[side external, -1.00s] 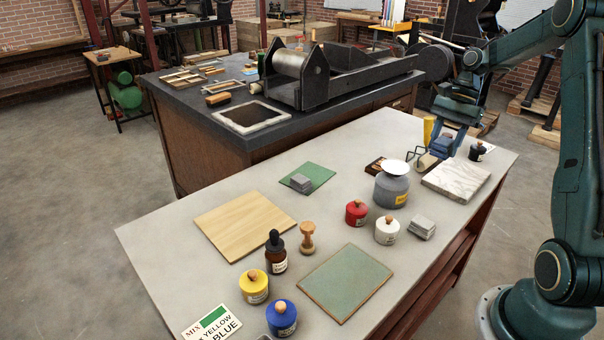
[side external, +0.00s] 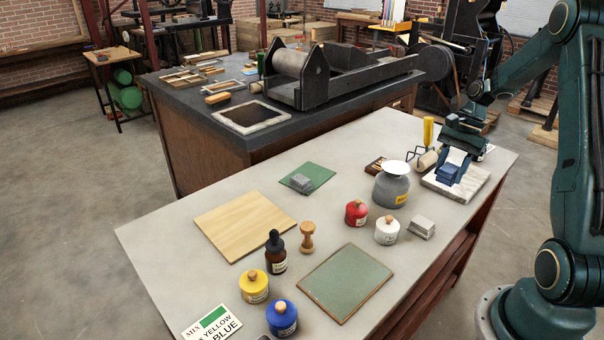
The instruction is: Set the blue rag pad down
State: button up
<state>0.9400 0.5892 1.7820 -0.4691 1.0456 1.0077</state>
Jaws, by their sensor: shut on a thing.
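My gripper (side external: 453,163) is at the right end of the pale table, pointing down over the white marble slab (side external: 468,188). It is shut on the blue rag pad (side external: 448,173), which shows below the fingers. The pad is over the slab's left part, at or very close to its surface; I cannot tell whether it touches. The gripper hides the back of the slab.
Left of the slab stand a grey jar with a white top (side external: 391,185), a roller (side external: 426,160) and a yellow upright thing (side external: 428,131). The table's right edge is close.

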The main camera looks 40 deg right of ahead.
aim_at(435, 216)
jog(key=shift+f, duration=6.3)
jog(key=shift+f, duration=0.15)
jog(key=o, duration=1)
jog(key=shift+c, duration=0.2)
jog(key=v, duration=1.2)
jog(key=shift+r, duration=0.25)
jog(key=shift+a, duration=0.1)
